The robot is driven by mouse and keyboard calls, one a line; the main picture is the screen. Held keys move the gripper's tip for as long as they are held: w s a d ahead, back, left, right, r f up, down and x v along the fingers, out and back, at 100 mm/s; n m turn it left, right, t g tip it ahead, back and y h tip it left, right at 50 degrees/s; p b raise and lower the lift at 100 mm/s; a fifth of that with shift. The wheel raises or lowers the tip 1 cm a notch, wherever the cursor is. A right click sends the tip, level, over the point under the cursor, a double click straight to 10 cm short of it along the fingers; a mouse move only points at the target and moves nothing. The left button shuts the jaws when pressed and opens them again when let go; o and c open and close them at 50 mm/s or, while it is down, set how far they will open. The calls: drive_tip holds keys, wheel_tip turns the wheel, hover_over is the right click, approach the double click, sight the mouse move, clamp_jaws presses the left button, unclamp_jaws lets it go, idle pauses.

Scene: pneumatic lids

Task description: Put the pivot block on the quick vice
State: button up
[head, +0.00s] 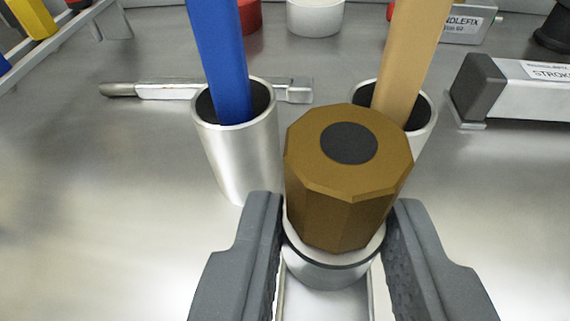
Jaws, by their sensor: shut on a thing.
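My gripper (335,222) is shut on a bronze many-sided piece (345,195) with a dark round disc on top. A silver round collar (333,268) shows below its bronze body, between the two dark grey fingers. No label shows on the held piece, so I cannot tell for sure that it is the pivot block. It stands upright and hides part of the right metal cup behind it. I cannot pick out the quick vice with certainty. The piece's underside is hidden.
Behind are two silver cups, the left (240,150) with a blue bar (220,55), the right (425,140) with a tan bar (412,55). A metal handled tool (165,91) lies behind. A labelled block (525,90) stands right. The bench at left (90,200) is clear.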

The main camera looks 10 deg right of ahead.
sight(309, 307)
drive_tip(key=shift+w+f, duration=0.1)
drive_tip(key=shift+w, duration=0.8)
wheel_tip(309, 307, down, 4)
drive_tip(key=shift+r+b, duration=0.2)
drive_tip(key=shift+b, duration=0.95)
drive_tip(key=shift+r, duration=0.1)
drive_tip(key=o, duration=1.1)
